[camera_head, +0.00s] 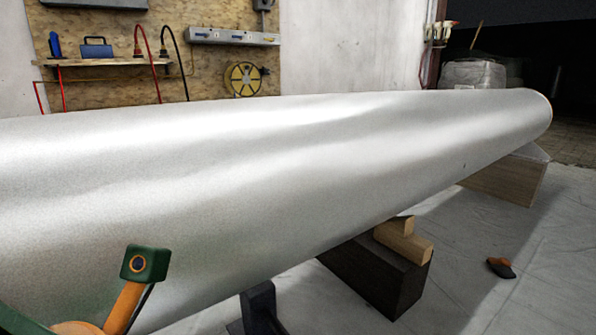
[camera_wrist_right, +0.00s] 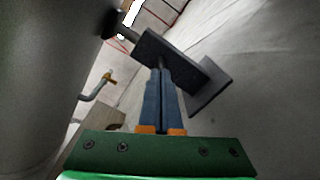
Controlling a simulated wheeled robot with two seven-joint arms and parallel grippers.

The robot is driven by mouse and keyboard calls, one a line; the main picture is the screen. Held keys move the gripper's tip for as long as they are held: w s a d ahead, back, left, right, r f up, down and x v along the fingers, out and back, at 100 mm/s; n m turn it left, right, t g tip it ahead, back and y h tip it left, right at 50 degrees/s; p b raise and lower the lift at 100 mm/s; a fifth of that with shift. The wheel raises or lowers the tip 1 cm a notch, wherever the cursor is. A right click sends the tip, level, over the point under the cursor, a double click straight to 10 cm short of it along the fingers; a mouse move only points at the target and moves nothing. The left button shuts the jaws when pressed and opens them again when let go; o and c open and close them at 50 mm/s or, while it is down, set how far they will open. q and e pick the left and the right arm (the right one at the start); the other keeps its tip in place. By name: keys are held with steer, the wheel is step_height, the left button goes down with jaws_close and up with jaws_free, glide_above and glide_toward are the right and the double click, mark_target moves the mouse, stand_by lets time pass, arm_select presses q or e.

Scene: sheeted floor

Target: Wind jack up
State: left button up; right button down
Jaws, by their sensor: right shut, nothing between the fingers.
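In the right wrist view, the blue fingers of my right gripper (camera_wrist_right: 160,75) are shut with nothing between them. Their tips overlap, in the picture, the lower edge of a dark plate (camera_wrist_right: 172,54) with a short post, which looks like part of the jack. Whether they touch it I cannot tell. A flat dark plate (camera_wrist_right: 210,86) lies behind. A bent grey crank-like rod (camera_wrist_right: 95,92) with an orange-brown end shows at the left. In the head view, a dark upright (camera_head: 260,306), perhaps the jack, shows under the big silver cylinder (camera_head: 270,180). My left gripper is out of view.
The cylinder fills most of the head view and hides what lies under it. A dark block (camera_head: 375,280) with wooden pieces (camera_head: 404,242) and a pale wooden block (camera_head: 505,178) stand below it. An orange-and-dark object (camera_head: 500,267) lies on the otherwise clear sheeted floor at right.

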steer(key=shift+s+a+f, duration=0.1)
stand_by(0.5)
steer(key=shift+f, duration=0.2)
steer(key=p+v, duration=0.2)
steer(key=v, duration=0.4)
steer(key=shift+w+d+r+p, duration=0.2)
steer(key=shift+w+d+p, duration=0.05)
steer(key=shift+d+p, duration=0.15)
